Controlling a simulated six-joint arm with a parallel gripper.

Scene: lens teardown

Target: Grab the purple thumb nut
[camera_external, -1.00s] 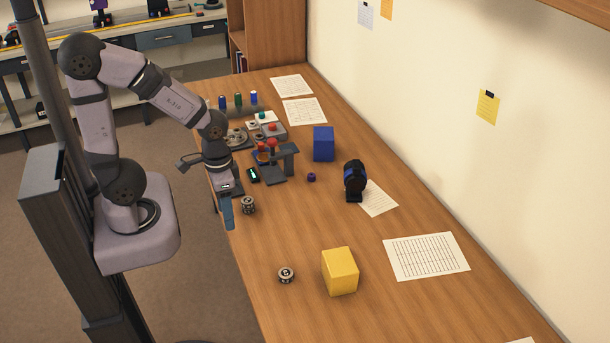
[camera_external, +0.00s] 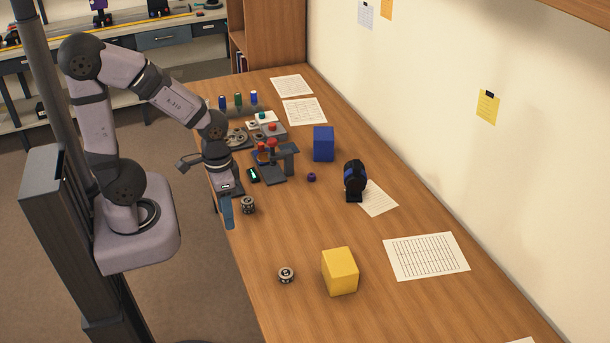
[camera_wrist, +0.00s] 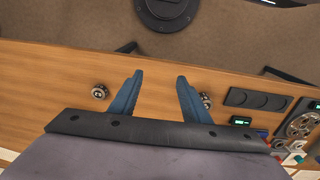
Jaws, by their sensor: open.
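The purple thumb nut (camera_external: 311,177) is a small dark purple piece lying on the wooden table in the outside view, left of the black and blue lens on its stand (camera_external: 355,180). I cannot make out the nut in the wrist view. My gripper (camera_external: 229,222) points down at the table's near left edge, well to the left of the nut. Its two blue fingers stand apart with nothing between them in the wrist view (camera_wrist: 158,95).
A ridged metal part (camera_external: 248,205) sits close beside my gripper. Another round metal part (camera_external: 286,275) and a yellow block (camera_external: 340,271) stand nearer the front. A blue block (camera_external: 323,144) and a grey stand with red knobs (camera_external: 287,160) lie beyond the nut.

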